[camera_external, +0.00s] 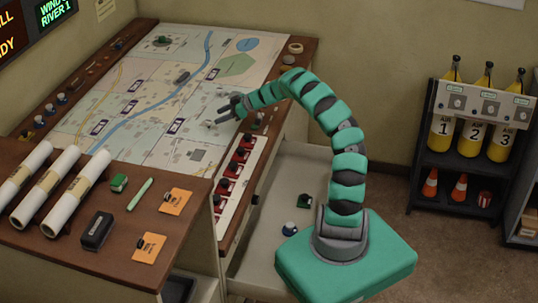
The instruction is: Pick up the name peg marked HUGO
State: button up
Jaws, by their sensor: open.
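No lettering reading HUGO can be made out at this size, so I cannot tell which peg is that one. Small dark-topped pegs stand in a row on a red and white strip (226,207) along the map table's right edge.
Rolled papers (60,190), a black eraser-like block (96,231), a green marker (140,194) and orange cards (149,248) lie on the front desk (50,262). Several round knobs (38,121) line the table's left edge. A rack with yellow cylinders (470,135) stands at right.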

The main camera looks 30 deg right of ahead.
aim_at(210, 120)
jog(key=x, duration=0.5)
jog(key=shift+s+a+f, duration=0.1)
jog(key=c, duration=1)
